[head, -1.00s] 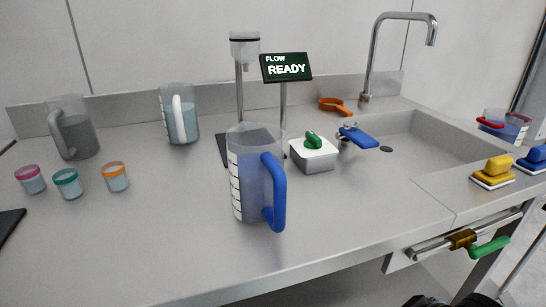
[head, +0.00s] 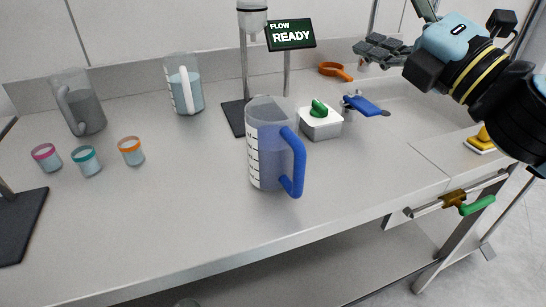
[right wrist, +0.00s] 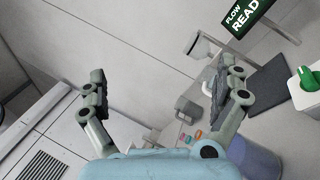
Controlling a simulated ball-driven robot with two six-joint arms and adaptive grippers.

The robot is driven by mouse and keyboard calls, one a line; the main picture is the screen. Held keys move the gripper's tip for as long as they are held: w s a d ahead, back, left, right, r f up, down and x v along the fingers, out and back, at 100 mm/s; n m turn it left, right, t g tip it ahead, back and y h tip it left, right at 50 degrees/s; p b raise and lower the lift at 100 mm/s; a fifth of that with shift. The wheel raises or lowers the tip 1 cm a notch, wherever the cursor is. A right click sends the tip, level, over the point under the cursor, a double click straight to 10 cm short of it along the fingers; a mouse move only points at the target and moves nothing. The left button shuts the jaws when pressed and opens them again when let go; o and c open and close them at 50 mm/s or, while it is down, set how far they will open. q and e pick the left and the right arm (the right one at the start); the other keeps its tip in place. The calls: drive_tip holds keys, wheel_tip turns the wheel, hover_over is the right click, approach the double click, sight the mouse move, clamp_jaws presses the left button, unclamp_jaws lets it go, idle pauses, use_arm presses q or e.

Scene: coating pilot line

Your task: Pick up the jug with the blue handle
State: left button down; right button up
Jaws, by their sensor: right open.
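The clear measuring jug with the blue handle (head: 268,150) stands upright on the steel counter in the middle of the head view. Its handle (head: 298,165) faces right and toward the front. My right gripper (head: 385,46) is in the upper right of the head view, over the sink side, apart from the jug. In the right wrist view its two fingers (right wrist: 165,95) are spread wide with nothing held between them. A bluish clear body, likely this jug (right wrist: 262,160), shows low and right there, partly hidden by the gripper. My left gripper is not in view.
A grey-handled jug (head: 82,108) and a white-handled jug (head: 186,88) stand at the back left. Three small cups (head: 88,163) are in front of them. A green-knobbed box (head: 321,125) and the READY display (head: 291,35) are behind the jug. The front counter is clear.

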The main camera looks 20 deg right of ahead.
drive_tip(key=a+n+g+y, duration=0.4)
drive_tip(key=n+y, duration=0.1)
drive_tip(key=n, duration=0.4)
drive_tip(key=n+g, duration=0.8)
drive_tip(key=n, duration=0.3)
approach(273, 110)
drive_tip(key=s+a+r, duration=0.1)
drive_tip(key=s+r, duration=0.2)
drive_tip(key=s, duration=0.1)
drive_tip(key=shift+h, duration=0.3)
drive_tip(key=p+x, duration=0.1)
drive_tip(key=x, duration=0.9)
drive_tip(key=shift+a+f, duration=0.25)
drive_tip(key=shift+a, duration=0.05)
drive_tip(key=c, duration=1.7)
